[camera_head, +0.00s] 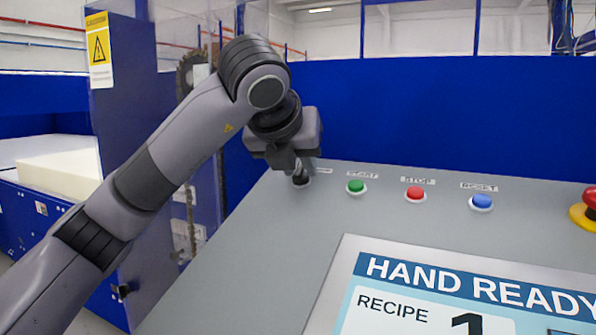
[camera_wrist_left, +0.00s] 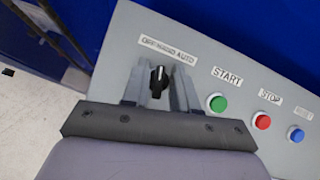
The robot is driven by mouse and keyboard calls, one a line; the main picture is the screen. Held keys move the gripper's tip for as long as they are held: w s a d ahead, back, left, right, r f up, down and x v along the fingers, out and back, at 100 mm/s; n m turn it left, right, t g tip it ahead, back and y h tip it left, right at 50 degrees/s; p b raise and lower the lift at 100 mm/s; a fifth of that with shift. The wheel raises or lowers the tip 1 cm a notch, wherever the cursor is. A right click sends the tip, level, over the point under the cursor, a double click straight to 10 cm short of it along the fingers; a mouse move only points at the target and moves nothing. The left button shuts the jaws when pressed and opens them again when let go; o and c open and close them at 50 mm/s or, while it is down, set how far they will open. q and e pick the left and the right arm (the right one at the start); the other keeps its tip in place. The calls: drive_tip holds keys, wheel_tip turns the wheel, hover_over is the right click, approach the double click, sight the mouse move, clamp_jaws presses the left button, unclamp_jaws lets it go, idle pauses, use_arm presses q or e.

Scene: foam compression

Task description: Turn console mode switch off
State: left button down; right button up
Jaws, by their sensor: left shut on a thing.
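The console mode switch is a black knob (camera_wrist_left: 158,82) with a light mark on it, under a label reading OFF HAND AUTO (camera_wrist_left: 167,49). Its mark points up toward the middle of the label in the left wrist view. My left gripper (camera_head: 299,175) reaches down to the console's far left corner, with its fingers (camera_wrist_left: 156,90) on both sides of the knob, shut on it. In the head view the fingers mostly hide the switch. The console screen (camera_head: 480,290) reads HAND READY and RECIPE 1. My right gripper is not in view.
Right of the switch are a green START button (camera_head: 356,187), a red STOP button (camera_head: 415,194) and a blue RESET button (camera_head: 481,202). A red emergency stop (camera_head: 589,200) is at the far right. A pale foam block (camera_head: 62,172) lies at the left.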

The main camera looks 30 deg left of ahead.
use_arm(q)
drive_tip(key=n+g+y, duration=0.1)
drive_tip(key=n+y, duration=0.1)
drive_tip(key=n, duration=0.2)
drive_tip(key=shift+r+n, duration=0.1)
drive_tip(key=shift+n, duration=0.2)
drive_tip(key=shift+n+g+y+p, duration=0.4)
drive_tip(key=shift+n+g+p, duration=0.1)
drive_tip(key=shift+n, duration=0.7)
drive_tip(key=c, duration=1.2)
unclamp_jaws()
drive_tip(key=v, duration=0.7)
drive_tip(key=shift+d, duration=0.1)
